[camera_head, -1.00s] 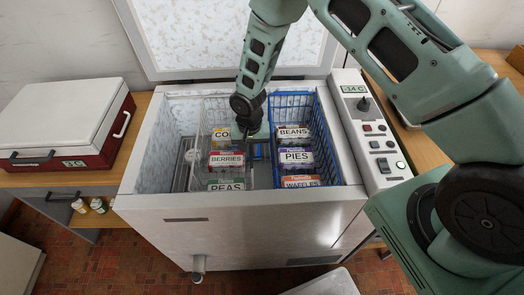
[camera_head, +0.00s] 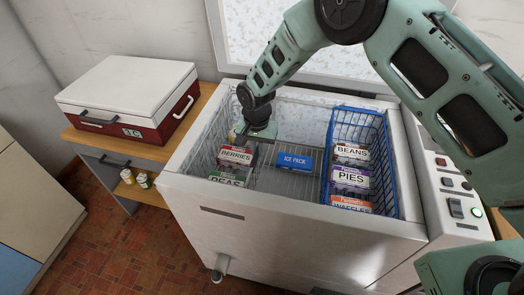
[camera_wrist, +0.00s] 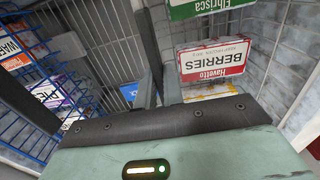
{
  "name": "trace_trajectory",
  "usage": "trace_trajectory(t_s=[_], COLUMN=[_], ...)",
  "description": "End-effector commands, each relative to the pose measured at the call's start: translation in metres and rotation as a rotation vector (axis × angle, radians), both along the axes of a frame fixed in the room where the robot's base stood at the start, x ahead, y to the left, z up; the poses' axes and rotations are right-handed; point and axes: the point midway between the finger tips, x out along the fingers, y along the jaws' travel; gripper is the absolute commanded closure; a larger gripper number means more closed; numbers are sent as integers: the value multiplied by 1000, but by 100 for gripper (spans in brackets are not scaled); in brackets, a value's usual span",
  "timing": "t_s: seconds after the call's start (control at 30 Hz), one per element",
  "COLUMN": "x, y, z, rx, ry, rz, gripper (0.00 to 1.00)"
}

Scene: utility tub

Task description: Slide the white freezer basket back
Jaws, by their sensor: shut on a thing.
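The white wire freezer basket (camera_head: 208,164) is at the left side inside the open chest freezer (camera_head: 290,222). It holds a BERRIES box (camera_head: 236,156), a PEAS box (camera_head: 226,179) and a box mostly hidden behind my gripper. My gripper (camera_head: 240,138) reaches down at the basket's right side toward the back and is shut on the basket. Its fingers also show in the wrist view (camera_wrist: 158,88), next to the BERRIES box (camera_wrist: 214,62). The exact grip on the wire is too small to see. A blue ICE PACK (camera_head: 294,162) lies on the freezer floor, right of the basket.
A blue wire basket (camera_head: 359,119) with BEANS, PIES and WAFFLES boxes stands at the freezer's right. Bare floor rack lies between the baskets around the ice pack. The control panel (camera_head: 455,190) is on the right. A red and white cool box (camera_head: 125,95) stands on the left bench.

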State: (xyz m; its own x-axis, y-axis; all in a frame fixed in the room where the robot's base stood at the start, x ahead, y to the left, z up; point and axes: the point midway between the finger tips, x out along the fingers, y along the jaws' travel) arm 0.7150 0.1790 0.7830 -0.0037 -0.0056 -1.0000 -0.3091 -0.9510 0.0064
Motion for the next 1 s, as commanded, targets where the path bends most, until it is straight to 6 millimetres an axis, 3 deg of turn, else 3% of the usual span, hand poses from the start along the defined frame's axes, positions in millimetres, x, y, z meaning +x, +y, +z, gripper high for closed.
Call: trace_trajectory(t_s=[0.23, 0.27, 0.3, 0.67, 0.83, 1.0], x=[1, 1, 1, 1, 2, 2], y=[7, 7, 7, 5, 5, 5], z=[2, 2, 2, 3, 19, 55], rx=[14, 14, 14, 10, 12, 12], ry=[-9, -9, -8, -7, -9, -11], rz=[2, 2, 2, 1, 1, 1], gripper=[100, 85, 82, 82, 82, 82])
